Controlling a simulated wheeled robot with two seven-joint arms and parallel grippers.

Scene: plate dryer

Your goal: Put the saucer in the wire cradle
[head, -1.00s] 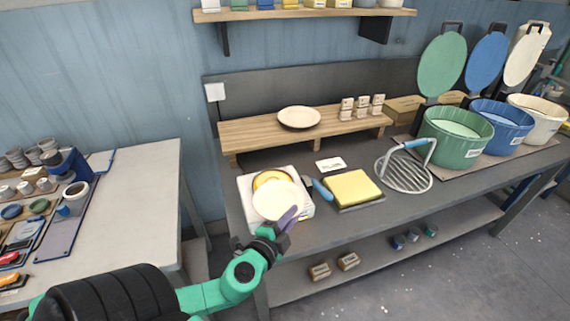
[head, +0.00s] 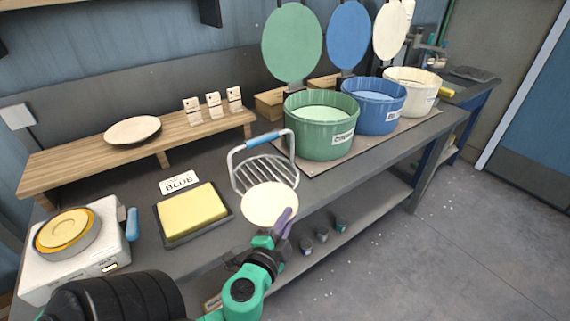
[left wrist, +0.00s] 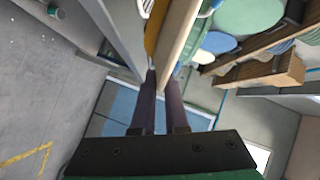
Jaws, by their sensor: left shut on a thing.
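The saucer (head: 269,204) is a round cream disc. My left gripper (head: 284,222) is shut on its near right edge and holds it up off the bench. In the left wrist view the saucer (left wrist: 178,42) shows edge-on between the two purple fingers. The wire cradle (head: 262,172) is a grey barred rack with a raised loop handle and a blue grip. In the head view the saucer overlaps the cradle's near part and hides it. I cannot tell whether they touch. My right gripper is in neither view.
A yellow block (head: 193,212) on a dark tray and a white appliance (head: 119,253) with a yellow top stand left of the cradle. A green tub (head: 320,137) stands close behind it at right. A plate (head: 132,130) lies on the wooden riser (head: 80,152). A "BLUE" card (head: 179,182) lies behind the block.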

